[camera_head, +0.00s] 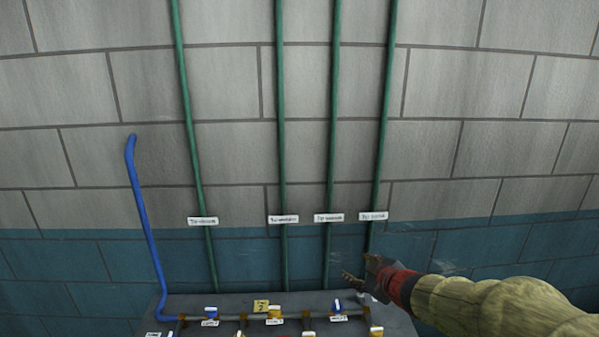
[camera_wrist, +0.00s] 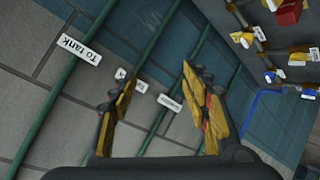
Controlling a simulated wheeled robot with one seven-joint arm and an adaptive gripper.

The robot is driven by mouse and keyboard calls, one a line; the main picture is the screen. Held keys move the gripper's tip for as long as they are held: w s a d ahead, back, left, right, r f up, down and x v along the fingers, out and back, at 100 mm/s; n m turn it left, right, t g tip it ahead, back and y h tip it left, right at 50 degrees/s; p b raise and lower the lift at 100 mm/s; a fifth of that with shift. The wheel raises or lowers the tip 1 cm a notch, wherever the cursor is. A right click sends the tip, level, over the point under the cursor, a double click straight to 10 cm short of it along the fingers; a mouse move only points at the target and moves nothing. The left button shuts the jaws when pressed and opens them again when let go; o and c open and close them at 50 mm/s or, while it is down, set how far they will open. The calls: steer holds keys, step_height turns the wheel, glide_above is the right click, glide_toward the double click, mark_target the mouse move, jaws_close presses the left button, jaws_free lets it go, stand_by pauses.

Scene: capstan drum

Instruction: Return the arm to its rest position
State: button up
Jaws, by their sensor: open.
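My arm (camera_head: 500,305) reaches in from the lower right in the head view, in a tan sleeve with a red band near the wrist. My gripper (camera_head: 358,276) is at its end, in front of the wall and just above the right part of the grey bench. In the wrist view my gripper (camera_wrist: 155,95) has its two yellow-and-black fingers spread apart with nothing between them. Behind the fingers are the green pipes and the wall.
Several green pipes (camera_head: 282,120) with white labels (camera_head: 283,219) run down the wall to the grey bench (camera_head: 235,304). Valves with blue and yellow handles (camera_head: 274,312) sit on the bench. A blue pipe (camera_head: 147,225) rises at the left.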

steer(key=s+d+r+m+g+h+b, duration=0.1)
steer(key=s+d+r+m+h+b, duration=0.2)
steer(key=s, duration=0.5)
steer(key=s+d+r+m+g+h, duration=0.1)
steer(key=s+d+m+h, duration=0.2)
steer(key=s+d+m, duration=0.45)
steer(key=s+a+f+g+y, duration=0.1)
steer(key=s+a+f, duration=0.1)
steer(key=s, duration=0.4)
steer(key=s+a+f+g+b, duration=0.1)
steer(key=s+a, duration=0.2)
steer(key=s, duration=0.4)
steer(key=s+a+f+g+y+b, duration=0.1)
steer(key=s+a+f+g, duration=0.1)
steer(key=s, duration=0.5)
steer(key=shift+a+f+y, duration=0.3)
steer(key=shift+a+f, duration=0.05)
steer(key=shift+a, duration=0.05)
steer(key=shift+s, duration=0.15)
